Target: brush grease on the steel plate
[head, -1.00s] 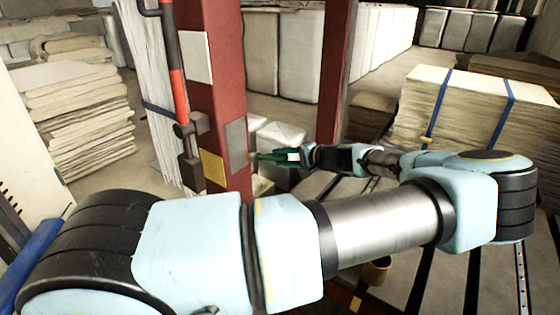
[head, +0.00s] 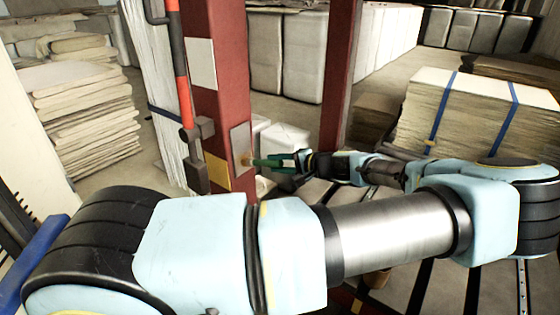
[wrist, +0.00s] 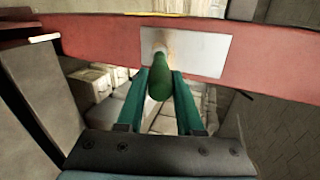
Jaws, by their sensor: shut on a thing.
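The grey steel plate (head: 240,143) is fixed to a side face of the red post (head: 222,105); in the wrist view the plate (wrist: 200,52) lies straight ahead. My gripper (head: 287,161) is shut on the green handle of the brush (head: 265,163). In the wrist view the brush (wrist: 160,86) sticks out between the two green fingers of my gripper (wrist: 160,78). Its tan tip meets or nearly meets the left part of the plate; contact is hard to tell. A faint tan tint shows around the tip. The handle hides part of the bristles.
A white plate (head: 202,63) and a yellow plate (head: 216,173) are on the post's other face. A red and black bar (head: 180,85) hangs beside it. Stacked sheets (head: 82,115) stand left, a strapped stack (head: 470,115) right. A second red post (head: 338,75) stands behind.

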